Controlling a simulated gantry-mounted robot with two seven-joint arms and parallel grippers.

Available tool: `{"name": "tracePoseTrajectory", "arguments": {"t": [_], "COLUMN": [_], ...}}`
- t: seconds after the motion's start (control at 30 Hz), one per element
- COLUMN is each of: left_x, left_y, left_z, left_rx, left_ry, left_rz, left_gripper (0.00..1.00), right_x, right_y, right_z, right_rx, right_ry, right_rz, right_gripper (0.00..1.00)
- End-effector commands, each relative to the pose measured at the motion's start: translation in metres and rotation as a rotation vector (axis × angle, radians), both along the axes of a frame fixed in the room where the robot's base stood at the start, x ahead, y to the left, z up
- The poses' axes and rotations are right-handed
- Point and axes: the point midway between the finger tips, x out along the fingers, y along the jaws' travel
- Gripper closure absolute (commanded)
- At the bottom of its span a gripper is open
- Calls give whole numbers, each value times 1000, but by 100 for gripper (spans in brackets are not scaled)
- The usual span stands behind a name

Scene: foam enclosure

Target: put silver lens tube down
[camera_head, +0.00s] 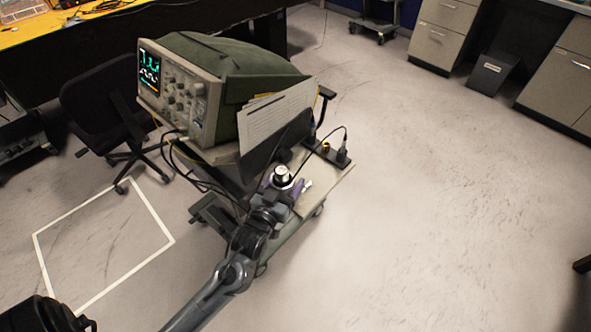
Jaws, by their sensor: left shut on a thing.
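The silver lens tube (282,174) is a short, bright cylinder with a dark top near the middle of the head view. My left gripper (279,186) is shut on it, at the end of the arm that comes up from the bottom. The tube is upright or nearly so, over the near shelf of a cart (318,186). I cannot tell whether it touches the shelf. The gripper hides its lower part. My right gripper is not in view.
An oscilloscope (185,100) with a lit screen stands on the cart, with papers (275,115) leaning at its side. Cables and dark plugs (340,158) are close behind the gripper. A small purple item (299,187) lies beside the tube. Open floor is to the right.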

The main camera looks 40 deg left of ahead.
Motion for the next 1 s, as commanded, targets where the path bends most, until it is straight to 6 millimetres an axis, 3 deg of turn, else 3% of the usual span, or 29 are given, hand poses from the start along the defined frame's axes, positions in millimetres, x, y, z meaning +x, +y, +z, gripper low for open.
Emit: {"name": "tracePoseTrajectory", "arguments": {"t": [0.1,0.37,0.7,1.0], "left_x": [16,29,64,63], "left_y": [5,8,18,18], "left_z": [0,1,1,-5], "left_rx": [1,1,1,1], "left_ry": [-5,-3,-4,-3], "left_rz": [0,1,1,0], "left_gripper": [67,67,67,67], "right_x": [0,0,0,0], "right_y": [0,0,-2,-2], "right_z": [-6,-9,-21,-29], "right_rx": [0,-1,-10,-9], "right_ry": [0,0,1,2], "right_rz": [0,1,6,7], "right_gripper": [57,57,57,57]}}
